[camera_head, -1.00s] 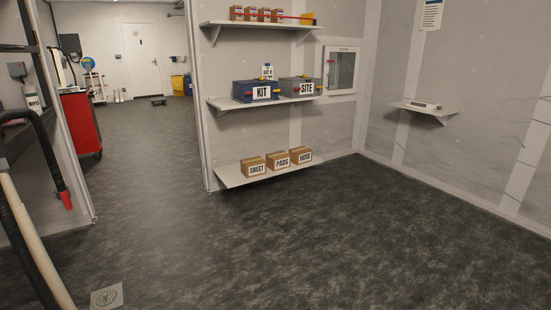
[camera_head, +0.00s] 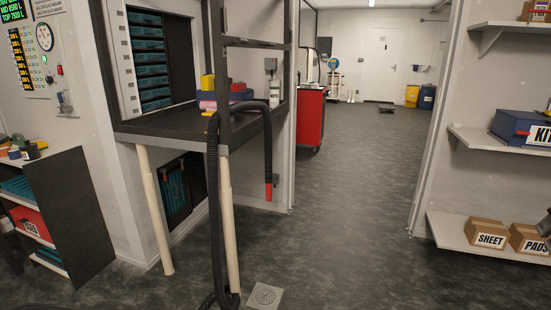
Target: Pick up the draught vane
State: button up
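I cannot make out a draught vane for certain in the head view. A thin red rod with a yellow end, seen earlier on the top wall shelf, is out of the picture. Only the left end of that top shelf (camera_head: 500,25) shows. A small grey and dark part cuts in at the right edge, in front of the PADS box. It may be the edge of my gripper or arm, but too little shows to tell whether the gripper is open or shut.
A dark bench (camera_head: 190,127) holds small yellow, red and blue items and a white bottle (camera_head: 275,90). A black hose (camera_head: 212,200) hangs to the floor near a drain (camera_head: 265,295). A red cabinet (camera_head: 311,118) stands beyond. The middle floor is open; the SHEET box (camera_head: 487,233) sits low right.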

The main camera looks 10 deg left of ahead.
aim_at(205, 116)
jog(key=i+j+u, duration=0.1)
jog(key=i+u, duration=0.65)
jog(key=i, duration=0.15)
jog(key=i+l+u, duration=0.2)
jog(key=i+u, duration=0.2)
jog(key=i+j+u, duration=0.2)
jog(key=i, duration=0.25)
jog(key=i+j+u, duration=0.1)
jog(key=i+u, duration=0.15)
jog(key=i, duration=0.15)
jog(key=i+j, duration=0.15)
jog(key=i, duration=0.25)
